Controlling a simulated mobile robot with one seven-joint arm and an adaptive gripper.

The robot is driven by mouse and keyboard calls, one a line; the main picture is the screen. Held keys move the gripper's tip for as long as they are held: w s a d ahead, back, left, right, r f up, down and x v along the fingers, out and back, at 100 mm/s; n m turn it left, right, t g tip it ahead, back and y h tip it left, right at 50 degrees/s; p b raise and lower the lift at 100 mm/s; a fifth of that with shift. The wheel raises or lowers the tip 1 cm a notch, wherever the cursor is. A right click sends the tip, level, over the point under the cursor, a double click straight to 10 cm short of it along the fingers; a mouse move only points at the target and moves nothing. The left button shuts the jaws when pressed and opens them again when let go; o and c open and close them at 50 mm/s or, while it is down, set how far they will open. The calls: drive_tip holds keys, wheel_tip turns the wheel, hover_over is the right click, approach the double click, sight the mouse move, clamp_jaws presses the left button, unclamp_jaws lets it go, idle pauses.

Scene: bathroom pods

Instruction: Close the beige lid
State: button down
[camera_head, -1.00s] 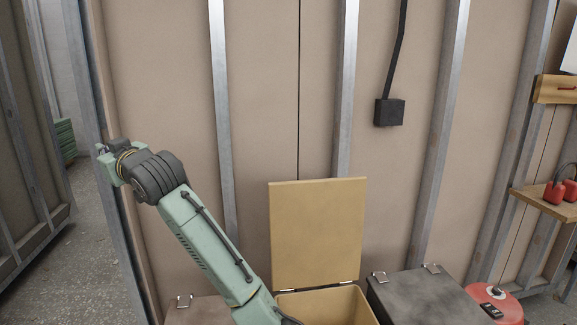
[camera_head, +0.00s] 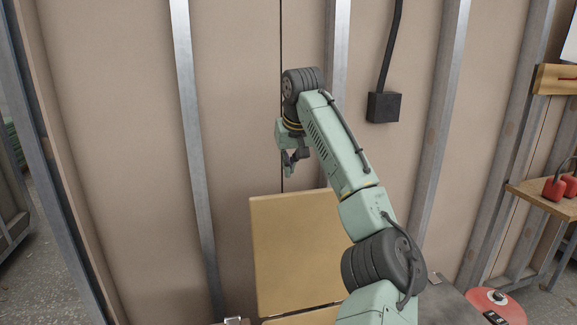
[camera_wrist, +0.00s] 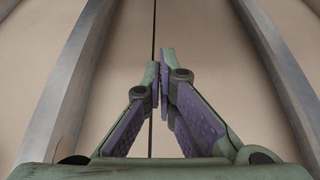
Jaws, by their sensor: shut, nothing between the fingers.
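The beige lid (camera_head: 296,250) stands open and upright in the head view, at the back of its box. Only a strip of the box (camera_head: 305,317) shows at the bottom edge, and my arm hides the lid's right side. My gripper (camera_head: 290,168) is just above the lid's top edge, apart from it in the picture. How far it is from the wall or lid in depth I cannot tell. In the wrist view my gripper (camera_wrist: 162,62) is shut and empty, with only wall and metal studs beyond it.
A panelled wall with metal studs (camera_head: 195,150) stands behind the lid. A black box with a cable (camera_head: 384,107) hangs on it. A red round object (camera_head: 497,305) is at the lower right, below a wooden shelf (camera_head: 543,200) with red items.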

wheel_tip(320, 180, down, 7)
drive_tip(key=p, duration=0.2)
drive_tip(key=shift+s+p, duration=0.35)
drive_tip(key=shift+p, duration=0.05)
drive_tip(key=shift+d+f, duration=0.1)
